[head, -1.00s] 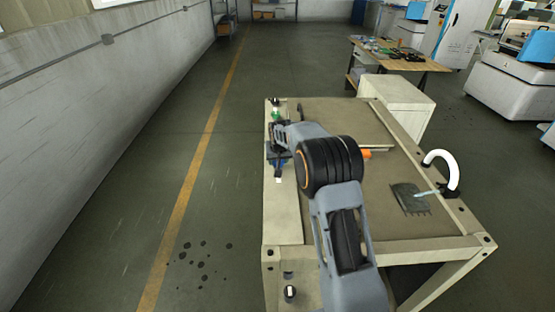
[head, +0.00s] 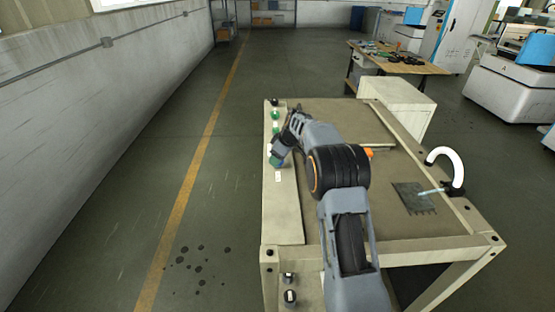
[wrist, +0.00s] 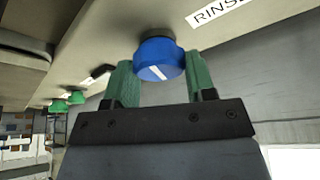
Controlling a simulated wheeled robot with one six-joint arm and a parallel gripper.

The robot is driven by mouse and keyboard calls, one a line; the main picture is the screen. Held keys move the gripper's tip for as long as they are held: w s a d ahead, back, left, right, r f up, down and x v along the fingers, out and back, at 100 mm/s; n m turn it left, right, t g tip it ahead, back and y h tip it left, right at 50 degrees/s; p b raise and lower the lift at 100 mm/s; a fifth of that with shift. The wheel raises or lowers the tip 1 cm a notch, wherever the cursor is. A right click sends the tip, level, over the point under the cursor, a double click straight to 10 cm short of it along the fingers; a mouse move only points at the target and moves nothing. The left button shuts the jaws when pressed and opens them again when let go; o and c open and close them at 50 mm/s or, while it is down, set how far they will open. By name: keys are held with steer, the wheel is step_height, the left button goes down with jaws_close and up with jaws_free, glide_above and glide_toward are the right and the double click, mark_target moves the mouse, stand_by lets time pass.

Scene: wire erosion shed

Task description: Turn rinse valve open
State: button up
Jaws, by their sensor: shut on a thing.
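The rinse valve is a blue round knob (wrist: 162,62) with a white line across its face, under a panel that bears a white "RINSE" label (wrist: 215,12) in the wrist view. The line on the knob runs at a slant. My gripper (wrist: 160,74) is shut on the knob, with one green finger on each side of it. In the head view my gripper (head: 277,161) is at the left edge of the bench panel (head: 283,215), and it hides the knob there.
Green knobs (wrist: 76,97) sit farther along the same panel. The bench holds a flat metal plate (head: 410,198) and a curved white spout (head: 447,158) at right. A white cabinet (head: 398,103) stands behind. The floor left of the bench is clear.

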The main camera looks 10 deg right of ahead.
steer(key=shift+n+g+y+p, duration=0.4)
steer(key=shift+n+g, duration=0.3)
steer(key=shift+n, duration=1.3)
steer(key=o, duration=0.9)
steer(key=p+v, duration=0.1)
steer(key=v, duration=1.2)
steer(key=shift+w+d+r, duration=0.1)
steer(key=shift+d+r, duration=0.15)
steer(key=shift+r, duration=0.1)
